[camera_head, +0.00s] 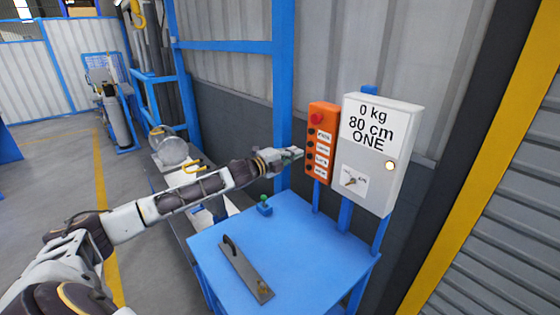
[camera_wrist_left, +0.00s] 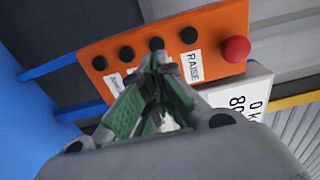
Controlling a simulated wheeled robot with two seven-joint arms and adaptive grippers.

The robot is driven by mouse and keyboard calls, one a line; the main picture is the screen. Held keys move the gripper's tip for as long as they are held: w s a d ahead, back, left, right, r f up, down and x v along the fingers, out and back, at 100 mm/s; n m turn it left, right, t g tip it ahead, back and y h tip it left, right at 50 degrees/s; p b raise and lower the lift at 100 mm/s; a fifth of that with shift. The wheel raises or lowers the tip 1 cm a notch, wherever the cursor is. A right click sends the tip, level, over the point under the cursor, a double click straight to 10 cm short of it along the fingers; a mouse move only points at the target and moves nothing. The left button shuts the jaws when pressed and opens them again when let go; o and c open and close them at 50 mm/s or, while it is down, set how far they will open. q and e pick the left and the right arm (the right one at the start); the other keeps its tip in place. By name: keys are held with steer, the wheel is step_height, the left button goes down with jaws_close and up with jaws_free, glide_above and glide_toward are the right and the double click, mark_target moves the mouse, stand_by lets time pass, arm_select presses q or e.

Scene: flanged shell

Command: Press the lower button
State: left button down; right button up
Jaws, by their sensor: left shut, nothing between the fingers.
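An orange control box (camera_head: 323,122) stands upright on a post behind the blue table. It has a red mushroom button (camera_head: 316,118) at its top and a column of several black buttons with white labels below. In the left wrist view, the box (camera_wrist_left: 218,30) shows the label RAISE (camera_wrist_left: 195,66) by the black button closest to red. My left gripper (camera_head: 298,153) is shut and empty, reaching to the box's left side. In the wrist view its fingertips (camera_wrist_left: 160,66) lie just below the second black button (camera_wrist_left: 156,44) and hide its label. Contact cannot be told. My right gripper is out of view.
A white cabinet (camera_head: 378,150) reading "0 kg, 80 cm, ONE" stands right of the box, with a lit lamp and a switch. The blue table (camera_head: 310,235) holds a dark handled plate (camera_head: 245,270) and a small green-topped item (camera_head: 264,205). A blue column rises behind.

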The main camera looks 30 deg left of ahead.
arm_select(q)
steer(key=b+v, duration=0.2)
steer(key=v, duration=0.4)
steer(key=shift+w, duration=0.1)
stand_by(0.8)
steer(key=shift+s+a+b, duration=0.1)
steer(key=shift+s+b, duration=0.1)
steer(key=shift+b, duration=0.1)
stand_by(0.7)
stand_by(0.3)
